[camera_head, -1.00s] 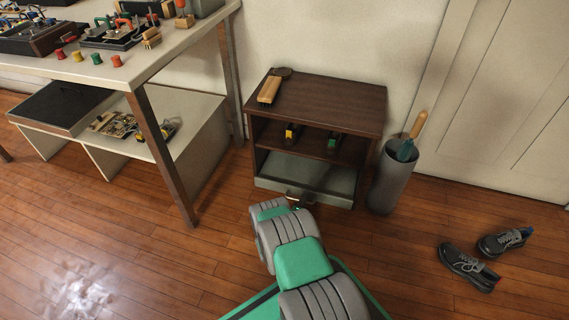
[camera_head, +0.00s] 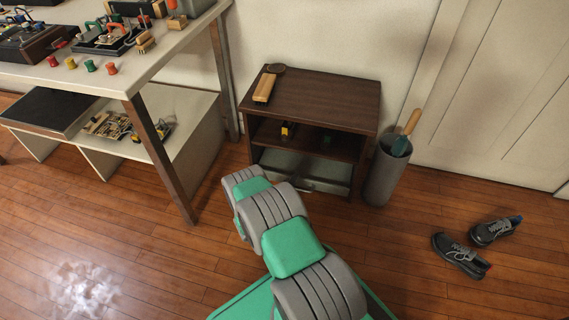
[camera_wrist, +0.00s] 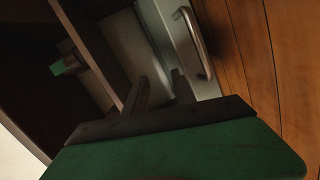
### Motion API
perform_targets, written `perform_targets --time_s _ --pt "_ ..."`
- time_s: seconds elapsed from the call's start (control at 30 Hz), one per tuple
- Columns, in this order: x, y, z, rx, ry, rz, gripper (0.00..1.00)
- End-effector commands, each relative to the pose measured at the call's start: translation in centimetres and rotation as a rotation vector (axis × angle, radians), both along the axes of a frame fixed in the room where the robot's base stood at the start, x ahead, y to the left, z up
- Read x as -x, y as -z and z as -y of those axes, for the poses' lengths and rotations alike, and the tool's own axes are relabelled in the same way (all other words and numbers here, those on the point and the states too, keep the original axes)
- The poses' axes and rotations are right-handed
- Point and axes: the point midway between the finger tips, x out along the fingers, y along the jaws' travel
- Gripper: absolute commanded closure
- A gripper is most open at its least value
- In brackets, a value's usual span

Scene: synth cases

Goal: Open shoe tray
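The shoe tray (camera_head: 312,163) is the grey-green tray at the bottom of the dark brown cabinet (camera_head: 335,94). My arm hides its front left part in the head view. In the wrist view, the tray front (camera_wrist: 162,38) carries a metal bar handle (camera_wrist: 206,62). My gripper (camera_wrist: 159,88) shows there with two dark fingers apart and nothing seen between them. The fingertips are close to the tray front, left of and below the handle in the picture, not around it. I cannot tell whether they touch the front.
A brush (camera_head: 264,87) lies on the cabinet top. Small items (camera_head: 288,130) sit on its middle shelf. A grey bin (camera_head: 385,175) with a green-bladed tool stands close at the right. A workbench (camera_head: 160,60) is at the left. Black shoes (camera_head: 459,255) lie on clear floor at right.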

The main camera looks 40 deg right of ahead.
Motion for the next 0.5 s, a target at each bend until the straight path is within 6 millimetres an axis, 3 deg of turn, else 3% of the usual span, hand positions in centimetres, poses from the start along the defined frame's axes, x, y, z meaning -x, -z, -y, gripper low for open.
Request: perform_targets --time_s 0.2,0.5 --pt "-2.7 -4.8 -0.2 -0.114 0.088 0.055 0.69" --pt "-3.9 -7.8 -1.0 -0.214 0.154 0.083 0.69"
